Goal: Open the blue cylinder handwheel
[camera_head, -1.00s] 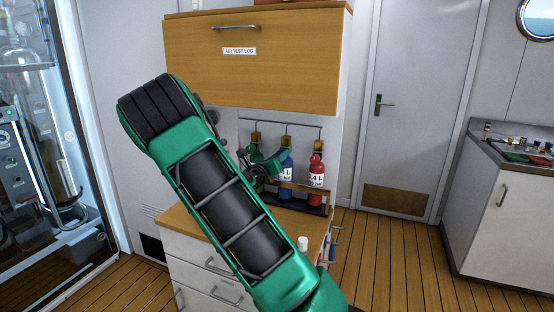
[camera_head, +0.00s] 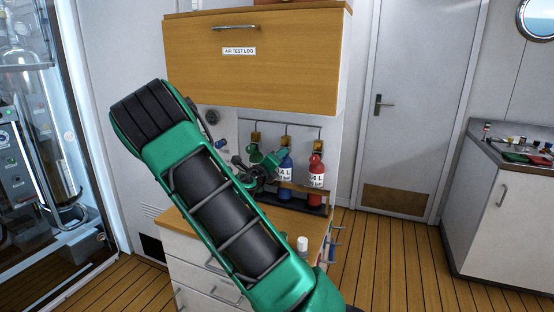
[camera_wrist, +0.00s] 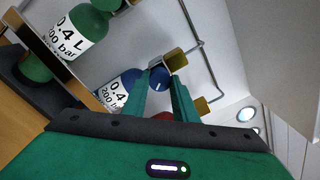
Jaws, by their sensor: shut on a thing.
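The blue cylinder (camera_head: 286,183) stands upright in a rack between the others, with a white 0.4 L label. In the wrist view it lies tilted (camera_wrist: 130,82), partly behind a finger. Its round blue handwheel (camera_wrist: 160,79), with a small white mark, sits between my two green fingertips. My gripper (camera_wrist: 162,84) is shut on that handwheel. In the head view my gripper (camera_head: 269,163) is at the top left of the blue cylinder, and the handwheel is hard to make out there.
A red cylinder (camera_head: 316,182) stands right of the blue one. A green cylinder (camera_wrist: 88,28) is on the other side. Brass fittings (camera_wrist: 175,57) and a grey pipe (camera_wrist: 205,75) run close to my fingers. A wooden cabinet (camera_head: 250,75) hangs above.

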